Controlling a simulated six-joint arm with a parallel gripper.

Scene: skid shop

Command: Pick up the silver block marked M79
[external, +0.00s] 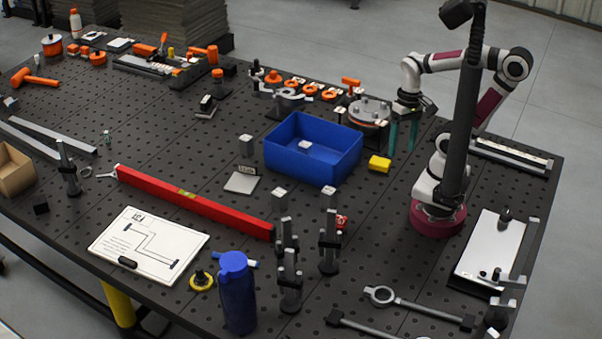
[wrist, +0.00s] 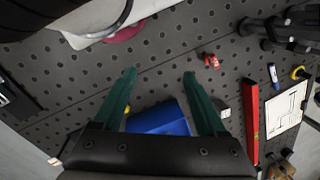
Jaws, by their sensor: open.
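Several small silver blocks are in the external view; their markings are too small to read, so I cannot tell which is M79. One block (external: 246,146) stands left of the blue bin (external: 282,158), behind a flat grey plate (external: 241,183). Another block (external: 305,145) shows inside the bin. Two more, a left one (external: 279,193) and a right one (external: 330,192), are in front of the bin near dark clamps. My gripper (external: 403,142) is open and empty, right of the bin, its green fingers pointing down. In the wrist view the fingers (wrist: 160,85) are spread apart.
A yellow block (external: 379,163) lies between bin and arm. A red level (external: 190,200) crosses the table's middle. Upright clamps (external: 328,245) and a blue bottle (external: 236,290) stand near the front. A round flange (external: 369,112) and orange parts are behind the bin.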

